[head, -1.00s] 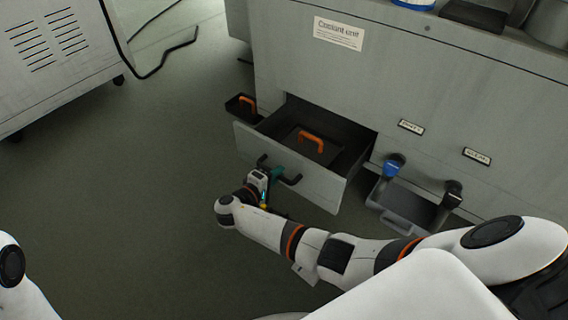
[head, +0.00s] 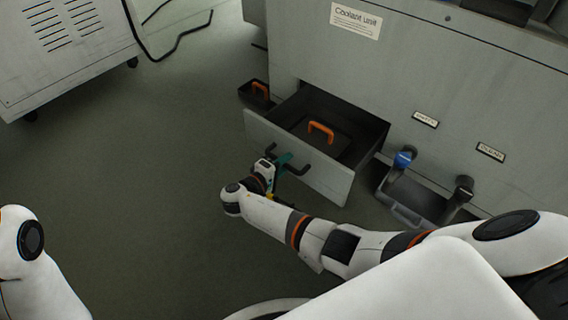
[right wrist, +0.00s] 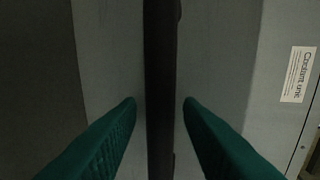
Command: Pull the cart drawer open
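The grey drawer (head: 312,172) stands well out of the front of the coolant unit (head: 320,70). Its dark inside shows, with an orange handle (head: 321,131) on a dark item in it. A black bar handle (head: 300,169) is on the drawer front. My right gripper (head: 287,163), with teal fingers, is at that handle. In the right wrist view the black bar (right wrist: 161,80) runs between the two fingertips, with a narrow gap on each side, so the gripper looks open around it. My left arm shows at the lower left; its gripper is out of view.
A small dark bin (head: 257,94) with an orange handle sits left of the drawer. Blue and black valve levers (head: 404,158) stand above a grey tray (head: 405,205) to the right. A vented white cabinet (head: 60,50) is at upper left.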

